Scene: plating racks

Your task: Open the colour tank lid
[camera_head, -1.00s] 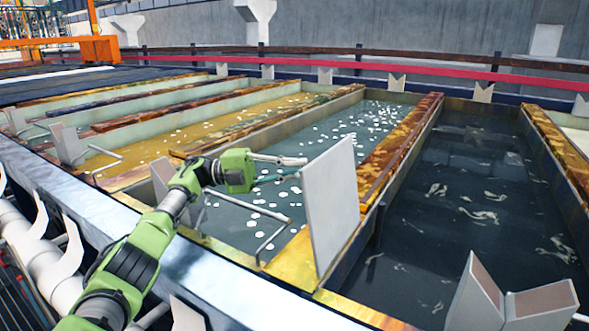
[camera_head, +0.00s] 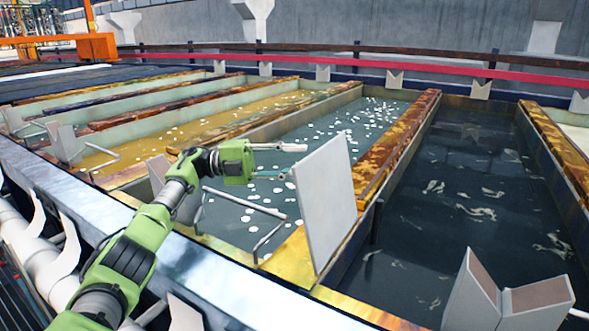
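My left gripper (camera_head: 292,161) is over the near part of a tank of grey-blue liquid with white flecks (camera_head: 262,212). Its two fingers are spread, with nothing seen between them. A thin bent metal bar (camera_head: 246,202) crosses the near end of this tank, below and in front of the gripper. The gripper is apart from the bar in the picture. An upright pale grey panel (camera_head: 328,203) stands just right of the gripper; I cannot tell whether they touch. I cannot make out which part is the colour tank lid. My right gripper is not in view.
A tank of dark liquid (camera_head: 470,215) lies to the right, past a rusty divider beam (camera_head: 398,145). A yellow-brown tank (camera_head: 190,135) lies to the left. Pale angled plates (camera_head: 500,295) stand at the front right. A metal ledge (camera_head: 205,272) runs along the front.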

